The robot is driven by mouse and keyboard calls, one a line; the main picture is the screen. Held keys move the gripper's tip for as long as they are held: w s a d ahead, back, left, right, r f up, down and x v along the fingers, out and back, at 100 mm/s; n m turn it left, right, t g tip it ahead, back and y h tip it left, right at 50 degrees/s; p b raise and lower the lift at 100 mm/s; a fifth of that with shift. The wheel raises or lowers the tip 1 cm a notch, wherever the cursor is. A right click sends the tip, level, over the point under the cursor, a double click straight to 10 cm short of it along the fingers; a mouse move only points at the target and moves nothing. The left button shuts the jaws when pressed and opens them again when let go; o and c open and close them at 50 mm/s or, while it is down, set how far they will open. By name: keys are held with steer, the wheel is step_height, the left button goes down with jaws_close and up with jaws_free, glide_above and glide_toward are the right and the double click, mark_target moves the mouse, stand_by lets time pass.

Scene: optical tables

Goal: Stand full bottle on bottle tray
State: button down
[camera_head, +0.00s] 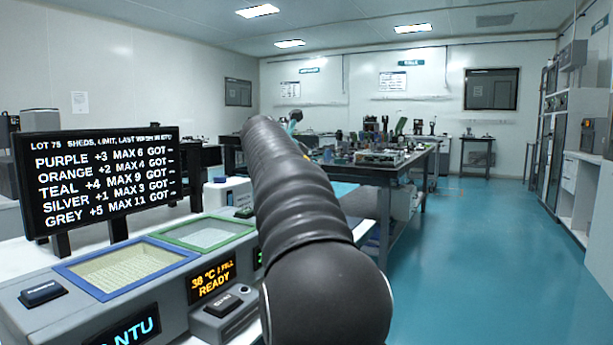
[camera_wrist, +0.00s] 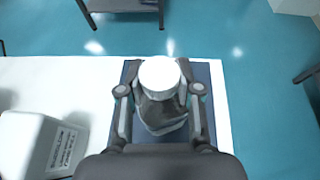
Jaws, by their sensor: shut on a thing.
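In the wrist view my gripper (camera_wrist: 160,92) is shut on a bottle (camera_wrist: 162,112) with a white cap (camera_wrist: 160,76) and a dark, greyish body. The fingers grip it from left and right. The bottle looks upright, seen from above. A dark blue-grey tray (camera_wrist: 218,112) lies below and around it, near the end of a white table. I cannot tell whether the bottle's base touches the tray. The bottle and my gripper do not show in the head view, where my arm blocks the middle.
A white box with printed text (camera_wrist: 42,145) stands left of the tray. The white table (camera_wrist: 60,85) ends just beyond the tray. In the head view, a console with a blue-framed basin (camera_head: 125,268), a green-framed basin (camera_head: 205,233) and a black text board (camera_head: 100,180) stand left.

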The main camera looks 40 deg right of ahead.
steer(key=shift+f, duration=0.6)
steer(key=c, duration=0.8)
jaws_free()
